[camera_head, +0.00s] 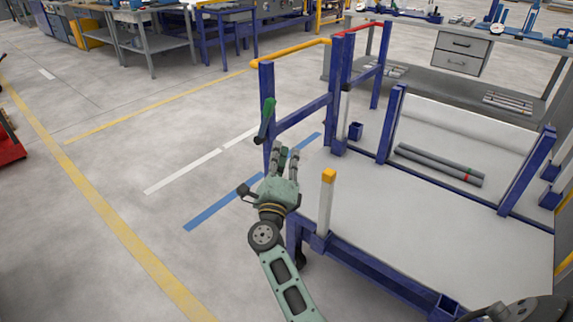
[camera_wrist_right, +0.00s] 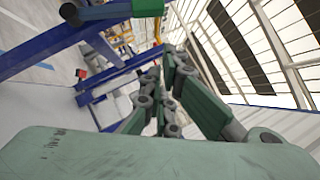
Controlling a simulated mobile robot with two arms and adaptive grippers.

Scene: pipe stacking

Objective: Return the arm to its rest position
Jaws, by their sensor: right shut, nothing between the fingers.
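My right gripper (camera_head: 283,153) is green and dark grey. It is at the end of my green arm, which comes in from the bottom of the head view. It is over the near left corner of the blue-framed cart (camera_head: 375,205), left of a pale post with an orange top (camera_head: 327,205). In the right wrist view the gripper's fingers (camera_wrist_right: 163,98) come together with nothing held between them. My left gripper is not in the head view.
Two grey pipes (camera_head: 440,166), one with a red band, lie between blue uprights on the cart. A green handle (camera_head: 266,118) is on the tall left post close to the gripper. Workbenches (camera_head: 145,30) stand behind.

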